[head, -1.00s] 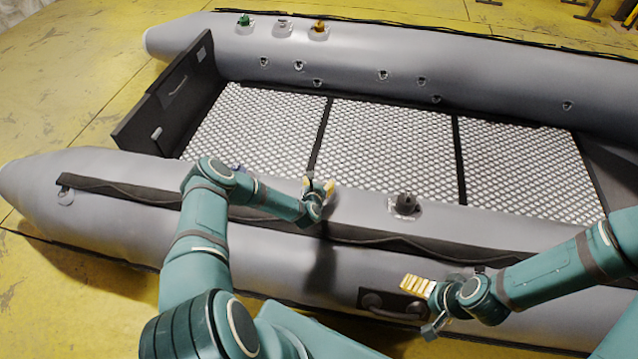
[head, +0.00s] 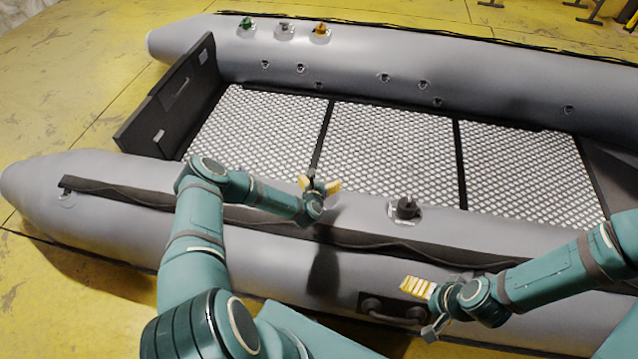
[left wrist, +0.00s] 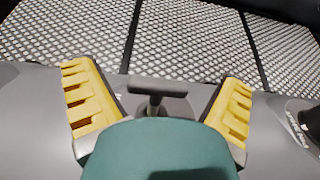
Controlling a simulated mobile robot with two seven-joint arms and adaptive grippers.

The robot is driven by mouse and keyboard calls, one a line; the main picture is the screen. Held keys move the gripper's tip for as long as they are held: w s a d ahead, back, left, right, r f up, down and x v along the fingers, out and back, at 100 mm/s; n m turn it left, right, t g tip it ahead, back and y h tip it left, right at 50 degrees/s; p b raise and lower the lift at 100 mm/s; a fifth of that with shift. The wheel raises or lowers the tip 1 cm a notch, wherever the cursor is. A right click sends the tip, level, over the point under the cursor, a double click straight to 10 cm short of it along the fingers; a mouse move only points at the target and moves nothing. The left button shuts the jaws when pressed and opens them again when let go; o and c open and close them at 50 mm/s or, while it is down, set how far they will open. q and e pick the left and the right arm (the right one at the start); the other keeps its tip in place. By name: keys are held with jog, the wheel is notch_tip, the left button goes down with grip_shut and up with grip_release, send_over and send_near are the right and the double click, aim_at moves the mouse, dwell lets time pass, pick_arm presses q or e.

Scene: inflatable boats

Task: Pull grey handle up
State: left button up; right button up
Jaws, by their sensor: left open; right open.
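A dark grey T-shaped handle (left wrist: 157,89) stands upright on the near tube in the left wrist view. My left gripper (head: 318,185) is open over the near tube, its yellow fingers on either side of the handle and apart from it. In the head view the gripper hides most of that handle. Another grey handle (head: 284,29) stands on the far tube between a green handle (head: 246,23) and an orange handle (head: 320,30). My right gripper (head: 428,308) is open and empty in front of the near tube's outer side.
A black knob (head: 406,208) stands on the near tube to the right of my left gripper. A black carry grip (head: 392,310) is on the tube's outer side, beside my right gripper. The patterned boat floor (head: 385,150) is clear.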

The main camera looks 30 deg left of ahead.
pick_arm(q)
jog(key=v, duration=1.2)
jog(key=s+d+r+m+g+h, duration=0.15)
jog(key=d+m+h, duration=0.25)
jog(key=d+m, duration=0.4)
jog(key=s+d+r+m+g+h, duration=0.1)
jog(key=s+d+m+g+h, duration=0.2)
jog(key=d+m, duration=0.5)
jog(key=s+d+r+m+g, duration=0.1)
jog(key=s+r+m+g, duration=0.2)
jog(key=s+m, duration=0.3)
jog(key=s+d+r+m+g, duration=0.1)
jog(key=s+r+m+g, duration=0.2)
jog(key=s+m, duration=0.4)
jog(key=m+g, duration=0.1)
jog(key=m, duration=0.7)
jog(key=shift+s, duration=0.3)
